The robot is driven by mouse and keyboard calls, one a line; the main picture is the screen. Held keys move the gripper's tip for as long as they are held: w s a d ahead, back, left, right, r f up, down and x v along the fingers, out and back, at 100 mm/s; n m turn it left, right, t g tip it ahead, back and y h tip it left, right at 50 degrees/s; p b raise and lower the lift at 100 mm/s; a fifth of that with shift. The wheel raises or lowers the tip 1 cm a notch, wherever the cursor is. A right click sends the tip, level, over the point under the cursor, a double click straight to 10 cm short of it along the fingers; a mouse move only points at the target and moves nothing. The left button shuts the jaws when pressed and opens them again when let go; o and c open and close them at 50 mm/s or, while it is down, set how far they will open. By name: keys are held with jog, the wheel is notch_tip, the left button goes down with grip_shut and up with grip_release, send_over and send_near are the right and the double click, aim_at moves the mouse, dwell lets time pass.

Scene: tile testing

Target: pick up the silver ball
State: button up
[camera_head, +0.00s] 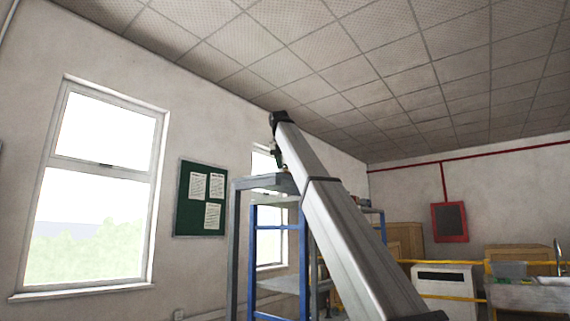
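I cannot see a silver ball in the head view. My arm (345,235) rises from the bottom right toward the upper middle and ends in a dark joint (281,117). A short dark part hangs just below that joint, partly hidden behind the arm. I cannot make out any gripper fingers.
A blue and grey metal rack (278,227) stands behind my arm, its right part covered. A white cabinet (445,285), yellow rails (440,263) and a sink counter (530,295) are at right. A green notice board (201,198) hangs between windows at left.

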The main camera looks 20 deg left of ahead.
jog(key=c, duration=0.5)
jog(key=shift+r, duration=0.15)
jog(key=shift+r, duration=1.6)
jog(key=shift+d+f, duration=0.1)
